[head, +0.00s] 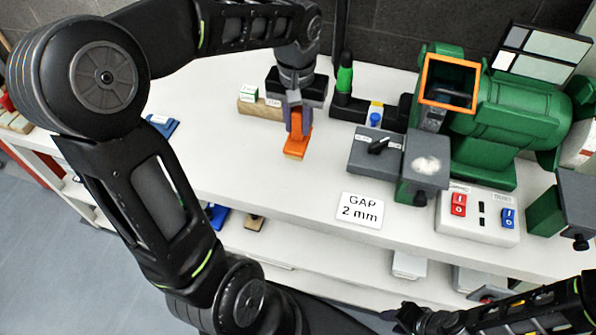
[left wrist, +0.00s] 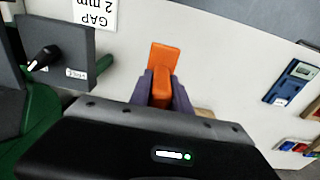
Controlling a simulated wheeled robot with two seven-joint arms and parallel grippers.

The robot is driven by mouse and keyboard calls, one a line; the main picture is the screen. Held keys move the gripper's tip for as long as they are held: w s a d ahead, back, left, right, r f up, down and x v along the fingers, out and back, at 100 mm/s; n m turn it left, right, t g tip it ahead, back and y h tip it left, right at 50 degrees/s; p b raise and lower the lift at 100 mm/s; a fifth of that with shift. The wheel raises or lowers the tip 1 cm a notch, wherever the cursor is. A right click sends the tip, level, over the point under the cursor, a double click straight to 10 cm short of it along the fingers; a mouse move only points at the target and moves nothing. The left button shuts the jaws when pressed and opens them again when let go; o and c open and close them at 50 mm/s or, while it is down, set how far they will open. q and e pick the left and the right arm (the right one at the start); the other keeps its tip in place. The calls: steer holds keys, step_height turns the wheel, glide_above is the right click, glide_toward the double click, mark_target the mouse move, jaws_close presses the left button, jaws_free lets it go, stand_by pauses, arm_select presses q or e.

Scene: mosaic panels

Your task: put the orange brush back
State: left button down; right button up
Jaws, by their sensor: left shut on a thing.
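The orange brush (head: 297,145) is in my left gripper (head: 297,124), which is shut on it just above the white bench top, or touching it; I cannot tell which. In the left wrist view the orange brush (left wrist: 164,58) sticks out between the purple-grey fingers of my left gripper (left wrist: 162,90). A wooden block (head: 258,108) with small labels stands just left of the gripper and is partly hidden by it. My right gripper (head: 408,318) is low at the bottom edge, partly cut off, and its fingers are not clear.
A green grinder (head: 500,115) with grey tool rests stands at the right, with an orange-framed guard (head: 450,80). A switch box (head: 478,215) and a "GAP 2 mm" card (head: 360,210) lie in front. A blue item (head: 162,125) lies at the left. The bench's middle is clear.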

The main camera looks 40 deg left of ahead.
mark_target(298, 142)
arm_select(q)
steer(key=shift+f, duration=3.1)
steer(key=shift+f, duration=0.1)
steer(key=shift+f+p, duration=0.35)
steer(key=shift+f, duration=1.45)
steer(key=shift+f, duration=0.15)
steer(key=c, duration=1.2)
jaws_free()
steer(key=r, duration=1.2)
steer(key=shift+s+d+r, duration=0.1)
steer(key=shift+s+r, duration=0.1)
steer(key=shift+s, duration=0.1)
